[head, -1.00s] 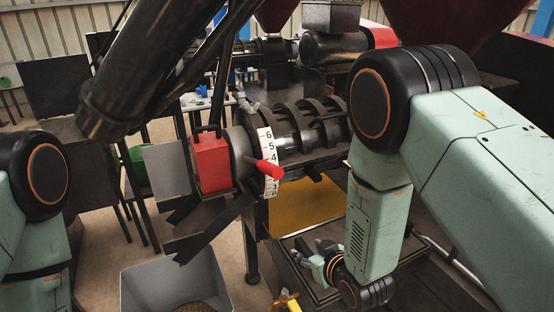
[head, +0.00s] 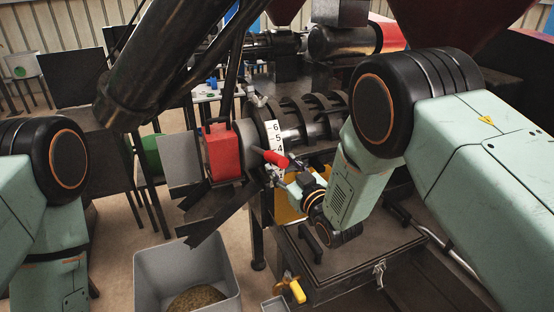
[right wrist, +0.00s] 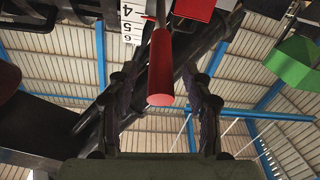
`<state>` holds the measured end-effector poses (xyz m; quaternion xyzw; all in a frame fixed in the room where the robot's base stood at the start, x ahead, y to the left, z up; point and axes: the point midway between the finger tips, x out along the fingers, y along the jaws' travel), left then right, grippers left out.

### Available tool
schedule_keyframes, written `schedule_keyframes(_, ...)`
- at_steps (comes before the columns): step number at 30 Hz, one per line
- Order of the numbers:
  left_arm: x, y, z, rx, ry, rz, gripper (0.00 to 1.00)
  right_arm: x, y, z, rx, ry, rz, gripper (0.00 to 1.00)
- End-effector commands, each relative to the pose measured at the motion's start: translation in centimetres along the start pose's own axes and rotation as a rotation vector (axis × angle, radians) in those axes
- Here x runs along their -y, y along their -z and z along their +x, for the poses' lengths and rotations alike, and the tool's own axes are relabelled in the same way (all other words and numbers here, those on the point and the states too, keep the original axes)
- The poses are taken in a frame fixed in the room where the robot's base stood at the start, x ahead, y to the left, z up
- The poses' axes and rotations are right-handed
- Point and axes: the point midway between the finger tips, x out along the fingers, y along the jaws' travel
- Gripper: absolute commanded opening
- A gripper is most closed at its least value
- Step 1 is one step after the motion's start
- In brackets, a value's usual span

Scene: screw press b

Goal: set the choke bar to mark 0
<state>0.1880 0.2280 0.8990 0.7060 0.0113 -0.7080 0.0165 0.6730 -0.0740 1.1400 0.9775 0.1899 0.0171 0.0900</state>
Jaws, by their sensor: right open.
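The choke bar is a red handle (head: 275,158) that sticks out from the dark press barrel beside a white scale (head: 277,136). Marks 6, 5 and 4 show on the scale; the bar lies close below 4 in the head view, and the lower marks are hidden. My right gripper (head: 276,176) is just below the bar. In the right wrist view the red handle (right wrist: 161,72) is between the two spread fingers, with a gap on each side. The gripper is open and holds nothing. My left gripper is out of view.
A red box (head: 222,150) stands left of the scale. Dark sloping chute plates (head: 215,212) hang below it, over a grey bin (head: 187,268) with brown material. A dark chest (head: 345,262) with a yellow-handled fitting (head: 297,291) lies below my right arm.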

Motion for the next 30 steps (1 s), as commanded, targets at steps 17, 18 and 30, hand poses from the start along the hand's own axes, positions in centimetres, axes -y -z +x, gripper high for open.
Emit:
schedule_keyframes(17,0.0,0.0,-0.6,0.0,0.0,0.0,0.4,0.1,-0.1,3.6,0.004,-0.001,0.001,0.5)
schedule_keyframes(18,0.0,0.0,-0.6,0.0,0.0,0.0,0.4,0.1,-0.1,3.6,0.004,-0.001,0.001,0.5)
schedule_keyframes(30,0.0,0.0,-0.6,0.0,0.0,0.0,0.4,0.1,0.0,3.6,0.003,-0.001,0.001,0.27)
